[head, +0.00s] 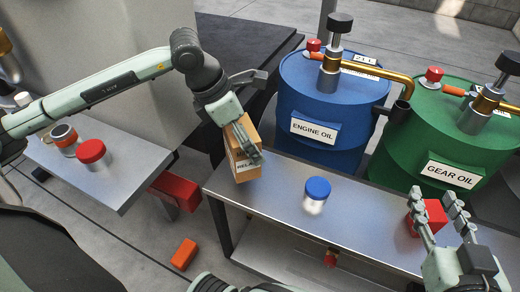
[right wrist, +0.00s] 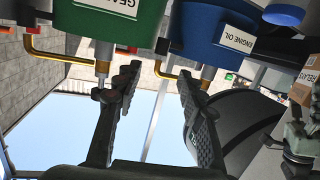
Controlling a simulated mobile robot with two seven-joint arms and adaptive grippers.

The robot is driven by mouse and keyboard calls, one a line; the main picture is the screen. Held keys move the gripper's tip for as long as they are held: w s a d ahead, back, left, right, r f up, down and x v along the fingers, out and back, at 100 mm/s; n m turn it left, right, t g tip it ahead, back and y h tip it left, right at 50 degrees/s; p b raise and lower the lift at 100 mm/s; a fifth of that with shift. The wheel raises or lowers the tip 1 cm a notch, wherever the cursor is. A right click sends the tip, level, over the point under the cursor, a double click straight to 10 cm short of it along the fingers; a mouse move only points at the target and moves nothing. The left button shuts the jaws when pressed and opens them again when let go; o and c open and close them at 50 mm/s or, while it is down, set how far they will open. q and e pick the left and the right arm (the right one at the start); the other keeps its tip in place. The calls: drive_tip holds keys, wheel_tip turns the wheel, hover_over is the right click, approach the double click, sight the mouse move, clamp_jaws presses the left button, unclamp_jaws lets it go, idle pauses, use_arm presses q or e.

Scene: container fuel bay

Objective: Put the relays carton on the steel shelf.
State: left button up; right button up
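The relays carton (head: 243,165) is a brown box with a white label. My left gripper (head: 247,140) is shut on it, with fingers across its near face. The carton is upright, slightly tilted, over the left end of a steel shelf (head: 265,195); I cannot tell if its base touches. It also shows at the right edge of the right wrist view (right wrist: 302,92), upside down. My right gripper (head: 430,212) is open over the shelf's right end, in front of a red block (head: 434,214). Nothing shows between its fingers in the right wrist view (right wrist: 158,105).
A blue-lidded jar (head: 317,190) stands mid-shelf. A lower steel level (head: 285,262) lies beneath. Blue (head: 325,105) and green (head: 440,140) drums with pumps stand behind. A left table (head: 125,165) holds a red-lidded jar (head: 91,151) and a can. Red boxes (head: 178,190) sit below.

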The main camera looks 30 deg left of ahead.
use_arm(q)
drive_tip(key=x, duration=0.6)
drive_tip(key=shift+w+a+f, duration=0.1)
drive_tip(key=shift+w, duration=0.35)
use_arm(e)
drive_tip(key=shift+a+r+t+y, duration=0.3)
drive_tip(key=shift+a+r+t, duration=0.2)
drive_tip(key=shift+r, duration=0.3)
use_arm(q)
drive_tip(key=shift+f+b, duration=0.1)
drive_tip(key=shift+b, duration=0.2)
drive_tip(key=o, duration=1.3)
use_arm(e)
drive_tip(key=shift+r, duration=0.3)
